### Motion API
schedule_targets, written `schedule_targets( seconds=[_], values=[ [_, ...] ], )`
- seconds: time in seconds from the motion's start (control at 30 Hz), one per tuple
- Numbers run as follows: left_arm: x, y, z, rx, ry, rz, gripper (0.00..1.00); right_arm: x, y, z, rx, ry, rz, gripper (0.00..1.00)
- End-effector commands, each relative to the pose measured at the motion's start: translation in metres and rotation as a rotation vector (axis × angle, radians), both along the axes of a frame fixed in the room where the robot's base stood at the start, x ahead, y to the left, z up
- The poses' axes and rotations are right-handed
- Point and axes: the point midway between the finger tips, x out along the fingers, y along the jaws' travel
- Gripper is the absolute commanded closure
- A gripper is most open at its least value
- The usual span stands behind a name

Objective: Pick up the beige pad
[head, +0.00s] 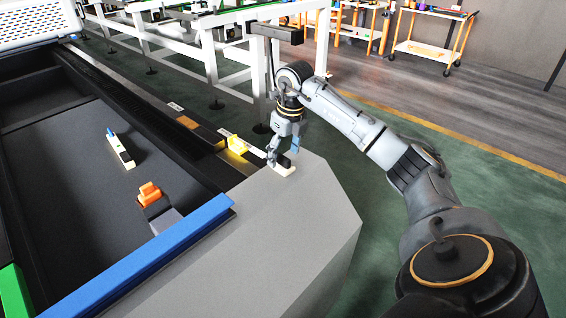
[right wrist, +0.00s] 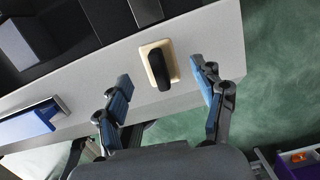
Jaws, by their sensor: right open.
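The beige pad (right wrist: 147,52) is a small flat plate with a black, rounded grip on top. It lies on the light grey surface (right wrist: 100,75) near its edge. In the head view the pad (head: 287,171) sits at the far corner of the grey block, partly covered by my right gripper (head: 283,152). In the right wrist view my right gripper (right wrist: 163,92) is open, with one blue-padded finger to each side of the pad's line and nothing between the tips. The fingertips look close to the pad; I cannot tell whether they touch it. My left gripper is not in view.
A dark recessed bed (head: 75,185) lies to the left, holding an orange-topped piece (head: 149,193) and a small yellow-and-white piece (head: 121,150). A blue bar (head: 180,245) edges the grey block. Green floor lies right of the block.

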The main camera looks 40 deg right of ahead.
Motion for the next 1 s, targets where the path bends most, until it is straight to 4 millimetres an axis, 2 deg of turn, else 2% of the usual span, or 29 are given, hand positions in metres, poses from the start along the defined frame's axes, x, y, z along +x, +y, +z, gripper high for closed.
schedule_targets(
  seconds=[0.1, 0.2, 0.4, 0.43, 0.47, 0.7, 1.0],
  values=[
    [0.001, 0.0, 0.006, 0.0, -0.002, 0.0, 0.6, 0.002, 0.0, -0.015, 0.002, 0.002, -0.001, 0.31],
    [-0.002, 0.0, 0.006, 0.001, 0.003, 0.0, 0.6, 0.003, 0.0, -0.022, 0.001, 0.0, 0.0, 0.31],
    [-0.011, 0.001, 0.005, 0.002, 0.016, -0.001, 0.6, 0.004, 0.0, -0.023, 0.001, -0.001, 0.001, 0.31],
    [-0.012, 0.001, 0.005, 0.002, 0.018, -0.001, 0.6, 0.004, 0.0, -0.023, 0.001, -0.001, 0.001, 0.33],
    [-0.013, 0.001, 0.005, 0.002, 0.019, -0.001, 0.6, 0.004, 0.0, -0.023, 0.001, -0.001, 0.0, 0.39],
    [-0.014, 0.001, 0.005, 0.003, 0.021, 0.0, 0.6, 0.004, 0.0, -0.023, 0.001, -0.001, 0.0, 0.88],
    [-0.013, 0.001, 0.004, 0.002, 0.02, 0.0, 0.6, 0.004, 0.0, -0.021, 0.001, -0.002, 0.0, 0.89]
  ],
)
